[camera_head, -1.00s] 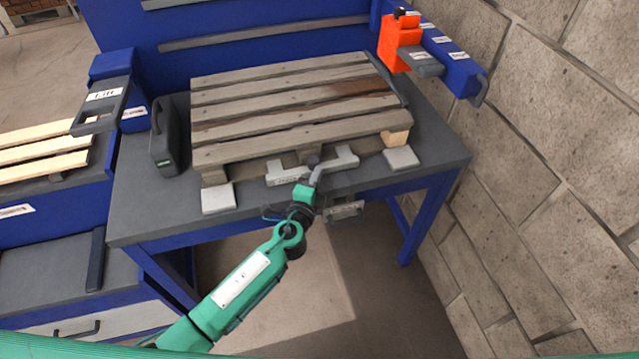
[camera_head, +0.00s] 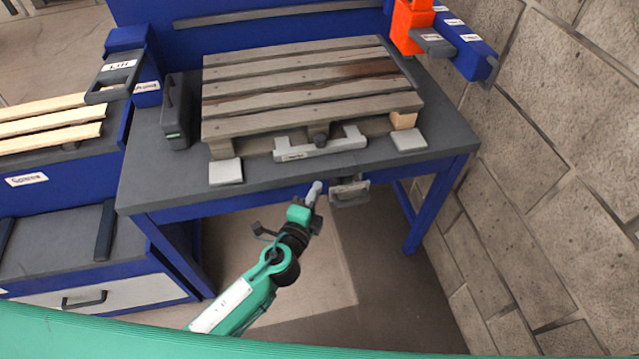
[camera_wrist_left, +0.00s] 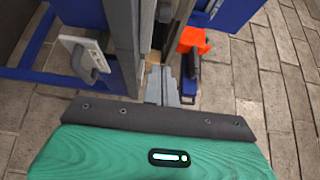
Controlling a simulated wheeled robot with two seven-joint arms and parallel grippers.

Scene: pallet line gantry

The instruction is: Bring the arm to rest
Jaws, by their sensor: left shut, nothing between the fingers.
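My left arm comes in from the bottom of the head view. Its gripper (camera_head: 315,190) is shut and empty, in front of the front edge of the grey-topped blue bench (camera_head: 180,196). It is apart from the grey bracket (camera_head: 320,146) at the pallet's front side. In the left wrist view the gripper (camera_wrist_left: 163,90) shows as closed grey fingers beyond the green wrist housing. My right gripper is in neither view.
A worn wooden pallet (camera_head: 310,95) lies on the bench. A dark case (camera_head: 175,115) stands left of it. An orange device (camera_head: 408,25) hangs from a blue arm at the right. A block wall (camera_head: 560,180) bounds the right side. Open floor (camera_head: 330,270) lies below the bench front.

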